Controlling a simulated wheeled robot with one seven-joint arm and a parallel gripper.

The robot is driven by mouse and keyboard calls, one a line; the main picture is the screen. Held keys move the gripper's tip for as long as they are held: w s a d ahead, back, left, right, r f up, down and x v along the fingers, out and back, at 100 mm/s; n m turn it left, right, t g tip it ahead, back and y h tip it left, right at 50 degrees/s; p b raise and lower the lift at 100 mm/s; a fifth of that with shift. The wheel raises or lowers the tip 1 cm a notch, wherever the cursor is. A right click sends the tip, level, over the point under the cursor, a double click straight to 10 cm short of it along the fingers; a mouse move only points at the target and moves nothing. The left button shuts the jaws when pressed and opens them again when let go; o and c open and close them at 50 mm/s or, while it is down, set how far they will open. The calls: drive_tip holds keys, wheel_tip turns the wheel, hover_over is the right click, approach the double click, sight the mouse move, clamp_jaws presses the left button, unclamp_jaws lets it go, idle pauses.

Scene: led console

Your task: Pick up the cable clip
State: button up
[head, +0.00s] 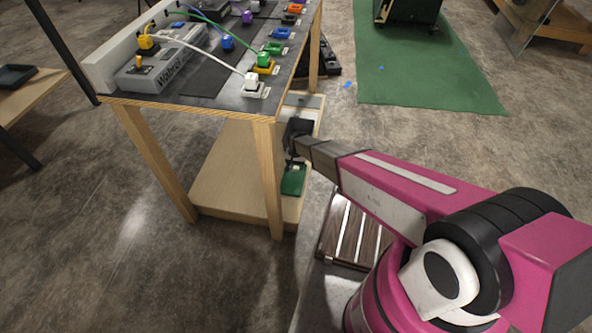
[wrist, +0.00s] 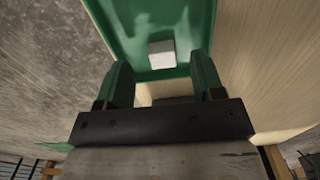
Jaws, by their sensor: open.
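A small white block (wrist: 161,50), which I take to be the cable clip, lies in a green tray (wrist: 125,25). In the head view the tray (head: 292,182) rests on the lower wooden shelf, and the white piece (head: 295,167) shows small inside it. My gripper (wrist: 161,62) is open, with its two green-looking fingers apart to the left and right of the block's line. The block shows beyond and between the fingertips; I see no contact. In the head view my gripper (head: 297,137) is a dark shape over the tray, below the tabletop.
The console table (head: 180,105) with plugs, cables and coloured connectors stands above the shelf (head: 235,180). Its front leg (head: 268,180) stands close left of my gripper. A slatted wooden crate or pallet (head: 352,235) is below my arm. A green mat (head: 420,70) lies on the open floor behind.

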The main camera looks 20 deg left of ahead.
sight(296, 169)
wheel_tip(296, 169, down, 4)
drive_tip(key=shift+r, duration=0.2)
drive_tip(key=c, duration=1)
drive_tip(key=shift+r, duration=0.15)
